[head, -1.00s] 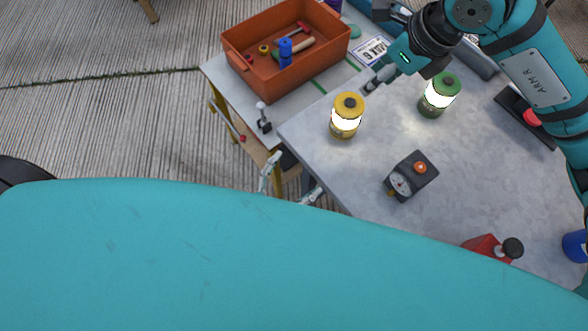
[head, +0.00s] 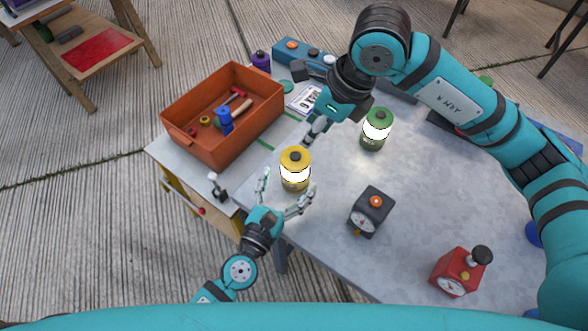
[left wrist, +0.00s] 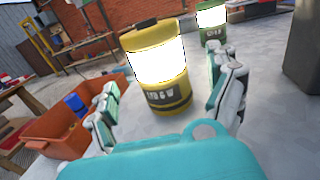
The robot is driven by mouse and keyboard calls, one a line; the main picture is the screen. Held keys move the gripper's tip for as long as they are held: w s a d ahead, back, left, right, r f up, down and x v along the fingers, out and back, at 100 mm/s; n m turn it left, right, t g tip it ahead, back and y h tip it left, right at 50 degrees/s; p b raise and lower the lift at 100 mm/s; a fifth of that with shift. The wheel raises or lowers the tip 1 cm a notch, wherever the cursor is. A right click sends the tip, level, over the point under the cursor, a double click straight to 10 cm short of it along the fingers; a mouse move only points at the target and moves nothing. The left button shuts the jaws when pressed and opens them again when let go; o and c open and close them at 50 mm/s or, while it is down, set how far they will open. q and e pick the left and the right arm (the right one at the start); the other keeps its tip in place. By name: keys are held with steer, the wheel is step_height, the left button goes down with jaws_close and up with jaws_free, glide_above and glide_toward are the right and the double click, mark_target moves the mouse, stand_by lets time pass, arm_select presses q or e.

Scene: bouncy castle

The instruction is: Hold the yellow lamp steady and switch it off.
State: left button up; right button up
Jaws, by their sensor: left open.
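The yellow lamp (head: 295,182) stands upright near the table's left edge, its band glowing white and a dark knob on top. My left gripper (head: 287,188) is open, one finger on each side of the lamp's near part. In the left wrist view the lamp (left wrist: 163,96) stands beyond and between the spread fingers (left wrist: 168,105), with gaps on both sides. My right gripper (head: 316,128) hangs just behind and to the right of the lamp, apart from it. Its fingers are small and bunched, so their opening is unclear.
A lit green lamp (head: 374,140) stands to the right. A dark timer (head: 369,212) and a red timer (head: 458,272) are on the near side of the table. An orange bin (head: 255,122) with tools is at left. Clear table lies between the lamps and dark timer.

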mark_target(289, 180)
arm_select(q)
steer(key=shift+x, duration=1.9)
steer(key=shift+c, duration=0.5)
steer(key=c, duration=1.3)
steer(key=shift+c, duration=0.8)
arm_select(e)
steer(key=shift+c, duration=0.6)
jaws_close()
